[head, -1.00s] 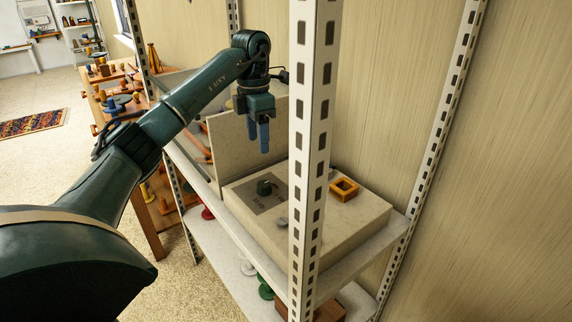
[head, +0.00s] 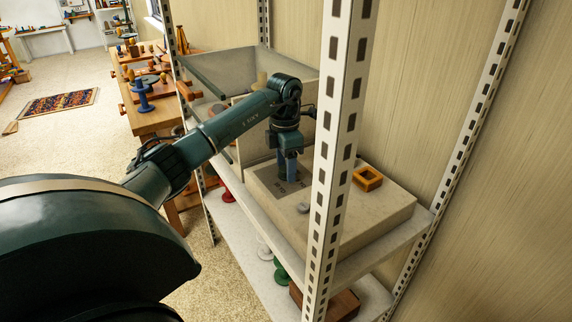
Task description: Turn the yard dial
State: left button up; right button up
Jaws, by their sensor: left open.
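The dial's dark grey plate (head: 266,180) with light markings lies on top of a beige block (head: 372,218) on the shelf. My left gripper (head: 287,175) is open and points down over this plate, its blue fingers low at the place of the dial. The dark green dial knob is hidden behind or between the fingers; I cannot tell whether they touch it. My right gripper is not in view.
A pale slotted post (head: 336,150) stands in front of the block, right of my gripper. An orange square frame (head: 367,179) and a small grey piece (head: 303,208) lie on the block. A grey bin (head: 225,72) stands behind my arm.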

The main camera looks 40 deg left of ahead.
pick_arm(q)
jog(key=shift+f, duration=0.1)
jog(key=shift+c, duration=0.4)
jog(key=c, duration=0.9)
